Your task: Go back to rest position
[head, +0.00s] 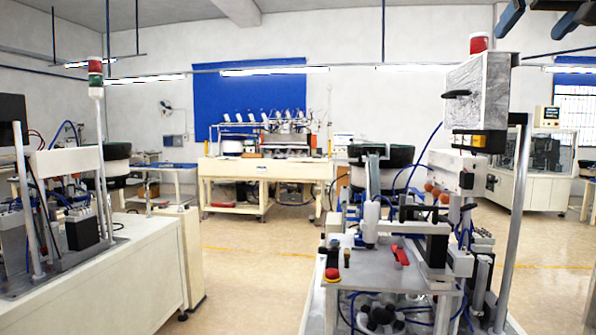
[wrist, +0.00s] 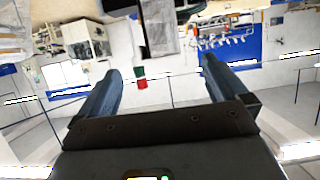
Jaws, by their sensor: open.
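My gripper (wrist: 160,64) shows in the wrist view with its two dark blue-grey fingers spread wide apart. Nothing is between the fingers, and neither touches anything. Beyond them the room appears upside down. In the head view, the fingers of my gripper (head: 531,30) show at the top right corner, raised high, above the level of the machines. The rest of my arm is out of the head view.
A feeder machine (head: 400,270) with a tall post and grey box (head: 480,90) stands at right front. A white bench (head: 100,270) with fixtures is at left. A longer workstation (head: 265,170) stands at the back before a blue board. Open floor (head: 245,265) lies between.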

